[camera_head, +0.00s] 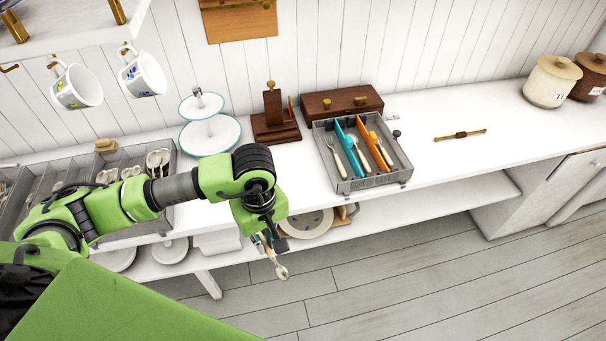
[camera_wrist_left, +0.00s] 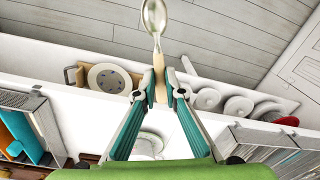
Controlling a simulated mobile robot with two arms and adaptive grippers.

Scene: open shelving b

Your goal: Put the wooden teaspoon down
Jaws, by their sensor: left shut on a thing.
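The wooden teaspoon (camera_head: 281,271) has a shiny metal bowl and a pale wooden handle. My left gripper (camera_head: 268,244) is shut on its handle and holds it in the air, in front of the shelving's edge and above the floor in the head view. The bowl hangs down and away from the fingers. In the left wrist view the spoon (camera_wrist_left: 154,18) sticks out from between the teal fingertips of the gripper (camera_wrist_left: 160,84), which pinch the handle. My right gripper is not in view.
A grey cutlery tray (camera_head: 345,186) with blue and orange dividers stands on the white counter (camera_head: 450,155). A larger cutlery tray (camera_head: 172,190) lies behind my left arm. A tiered stand (camera_head: 210,136) and wooden boxes (camera_head: 342,100) stand behind. The counter's right part is mostly clear.

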